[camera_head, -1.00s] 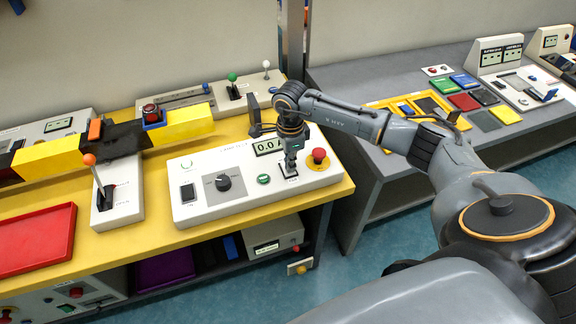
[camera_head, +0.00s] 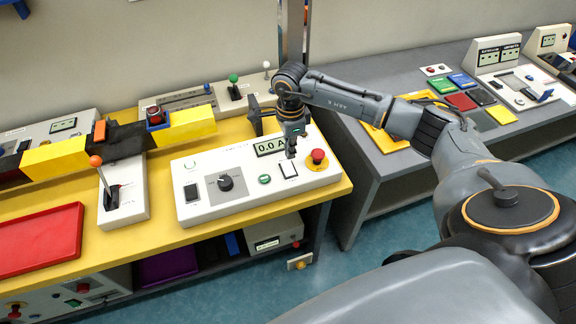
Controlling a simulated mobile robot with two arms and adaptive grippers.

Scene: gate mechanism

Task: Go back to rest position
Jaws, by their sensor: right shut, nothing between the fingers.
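My right gripper (camera_head: 292,152) points down above the right part of a white control panel (camera_head: 225,208) on the yellow table. It is shut and holds nothing. Its tips are a little above and behind a white switch (camera_head: 288,170), and a small gap seems to separate them. A display (camera_head: 270,146) reading "0.0 A" is just left of the gripper and partly covered by it. A red button on a yellow base (camera_head: 318,158) is to its right. My left gripper is not in view.
A lever box with an orange knob (camera_head: 96,162) and a red tray (camera_head: 40,238) are on the left. A yellow-and-black bar (camera_head: 60,158) runs across the table behind them. A grey table (camera_head: 372,172) with colored plates stands at the right, beyond a gap.

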